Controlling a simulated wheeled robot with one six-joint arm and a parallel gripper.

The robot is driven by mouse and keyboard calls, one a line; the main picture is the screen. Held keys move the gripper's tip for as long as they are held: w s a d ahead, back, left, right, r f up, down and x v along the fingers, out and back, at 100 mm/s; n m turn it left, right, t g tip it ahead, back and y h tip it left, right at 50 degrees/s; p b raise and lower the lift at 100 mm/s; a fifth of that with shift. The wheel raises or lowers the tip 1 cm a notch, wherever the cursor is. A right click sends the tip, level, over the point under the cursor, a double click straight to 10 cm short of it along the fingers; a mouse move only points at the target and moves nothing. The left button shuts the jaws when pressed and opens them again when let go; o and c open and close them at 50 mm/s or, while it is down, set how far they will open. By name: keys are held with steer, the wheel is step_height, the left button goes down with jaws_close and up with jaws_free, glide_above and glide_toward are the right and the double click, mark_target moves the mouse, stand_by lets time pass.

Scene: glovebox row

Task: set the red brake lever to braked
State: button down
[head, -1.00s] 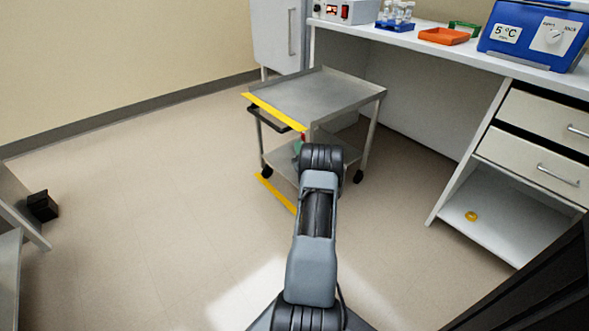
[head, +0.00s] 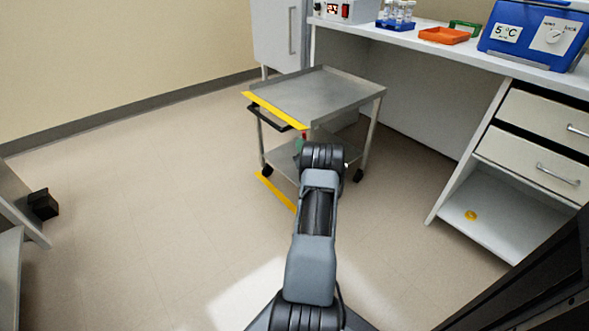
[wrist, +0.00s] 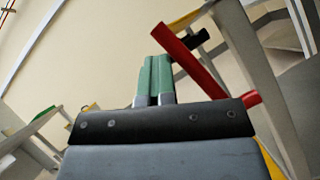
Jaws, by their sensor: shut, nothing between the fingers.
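The red brake lever (wrist: 205,62) runs as a slanted bar in the wrist view, from upper left down to the right, beside a post of the cart. Only a small red bit of it (head: 304,135) shows in the head view, near the cart's front corner. My gripper (wrist: 154,62) has green fingers that are shut together and empty. They are to the left of the lever in the wrist view; whether they touch it I cannot tell. In the head view my arm hides most of the gripper and lever.
The grey two-shelf cart (head: 325,92) has yellow edge strips, a black handle (head: 268,118) and black casters. A white bench (head: 430,42) with a blue device (head: 530,35) stands at the right. Floor left of the cart is clear.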

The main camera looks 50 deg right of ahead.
steer(key=s+a+f+p, duration=0.1)
steer(key=s+a+p, duration=0.2)
steer(key=s+a, duration=0.4)
steer(key=a, duration=0.3)
steer(key=shift+s+a+f+p, duration=0.15)
steer(key=shift+a+f+p, duration=0.1)
steer(key=shift+a+p, duration=0.15)
